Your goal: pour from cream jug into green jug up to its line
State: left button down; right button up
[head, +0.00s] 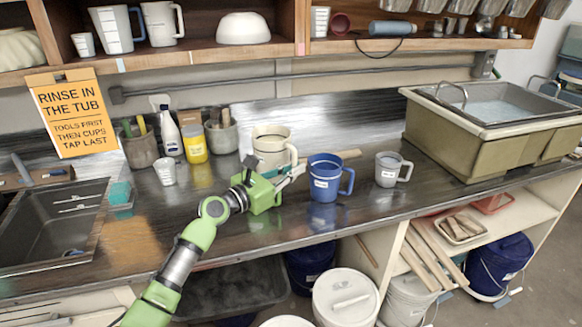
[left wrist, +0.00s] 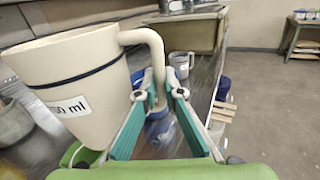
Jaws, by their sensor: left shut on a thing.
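The cream jug (head: 268,143) is upright at the middle of the counter, with a dark band below its rim. In the left wrist view the cream jug (left wrist: 70,85) fills the left side and shows a label ending in "ml". My left gripper (head: 292,172) is shut on its handle, which also shows between the fingers (left wrist: 153,98). I cannot tell whether its base touches the counter. A blue jug (head: 325,180) with a white label stands just right of my gripper. A grey-white jug (head: 388,170) stands further right. I see no clearly green jug. My right gripper is out of view.
A large tub (head: 485,135) of water stands at the counter's right end. A sink (head: 55,225) is at the left. Tool pots (head: 138,150), a yellow jar (head: 195,145) and a small white cup (head: 165,172) stand left of the cream jug. Shelves (head: 200,50) hang above.

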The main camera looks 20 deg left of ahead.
pick_arm(q)
jog(key=shift+s+a+f+b, duration=0.2)
jog(key=shift+f+b, duration=0.25)
jog(key=shift+b, duration=0.4)
notch_tip(320, 180, down, 3)
jog(key=b, duration=0.3)
jog(key=shift+w+r, duration=0.1)
jog(key=shift+r, duration=0.05)
jog(key=shift+d+r+p, duration=0.15)
jog(key=shift+r+p, duration=0.55)
jog(key=shift+p, duration=0.1)
jog(key=n, duration=0.1)
jog(key=n+p, duration=0.1)
jog(key=d+n+p, duration=0.1)
jog(key=shift+s+d+f+n, duration=0.1)
jog(key=shift+s+f+n, duration=0.2)
jog(key=shift+n, duration=0.1)
